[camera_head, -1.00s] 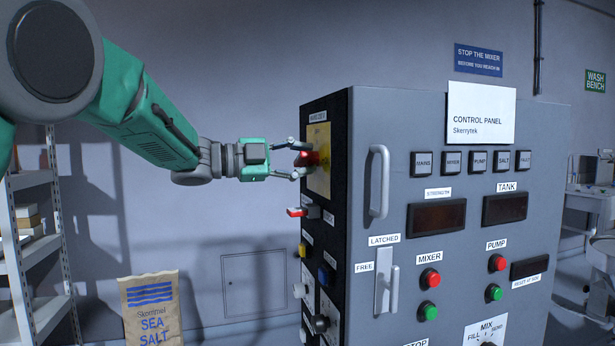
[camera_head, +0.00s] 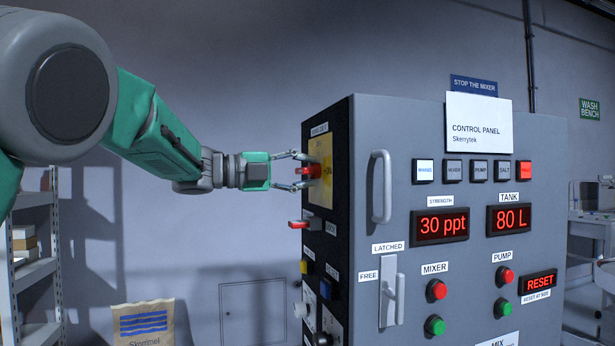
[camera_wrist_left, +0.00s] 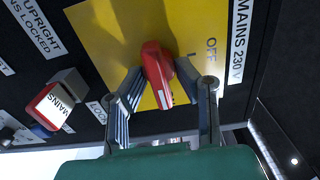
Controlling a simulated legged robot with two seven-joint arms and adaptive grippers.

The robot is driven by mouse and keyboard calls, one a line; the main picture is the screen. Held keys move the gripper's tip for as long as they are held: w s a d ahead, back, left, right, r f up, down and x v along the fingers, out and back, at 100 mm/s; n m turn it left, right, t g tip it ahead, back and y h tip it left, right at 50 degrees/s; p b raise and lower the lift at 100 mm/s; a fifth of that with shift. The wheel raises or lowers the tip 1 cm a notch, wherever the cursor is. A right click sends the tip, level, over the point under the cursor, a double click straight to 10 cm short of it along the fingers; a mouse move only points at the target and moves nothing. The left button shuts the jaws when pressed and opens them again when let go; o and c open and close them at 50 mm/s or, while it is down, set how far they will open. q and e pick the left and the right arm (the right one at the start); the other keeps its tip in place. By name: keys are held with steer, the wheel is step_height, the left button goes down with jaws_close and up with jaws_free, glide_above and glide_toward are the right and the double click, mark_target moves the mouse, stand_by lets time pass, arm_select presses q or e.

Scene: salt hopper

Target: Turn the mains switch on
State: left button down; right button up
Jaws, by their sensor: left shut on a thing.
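The mains switch is a red rotary handle (camera_wrist_left: 157,75) on a yellow plate (camera_wrist_left: 105,40) marked OFF and MAINS 230 V, high on the black side of the control cabinet. The handle also shows in the head view (camera_head: 309,171). My left gripper (camera_head: 298,171) reaches it from the left and is shut on the handle, with one finger on each side in the left wrist view (camera_wrist_left: 165,95). On the cabinet front the MAINS lamp (camera_head: 424,170) is lit white. The displays read 30 ppt (camera_head: 440,224) and 80 L (camera_head: 508,218). My right gripper is not in view.
A shelf (camera_head: 35,270) and a salt bag (camera_head: 143,324) stand to the left.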

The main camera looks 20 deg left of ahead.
arm_select(q)
steer(key=shift+f, duration=0.4)
steer(key=c, duration=1.6)
jaws_free()
steer(key=shift+o, duration=0.2)
steer(key=shift+s+a+r, duration=0.1)
steer(key=shift+s, duration=0.05)
steer(key=shift+r, duration=0.1)
steer(key=shift+a, duration=0.15)
steer(key=shift+s+a, duration=0.15)
steer(key=shift+a, duration=0.15)
steer(key=v, duration=1.1)
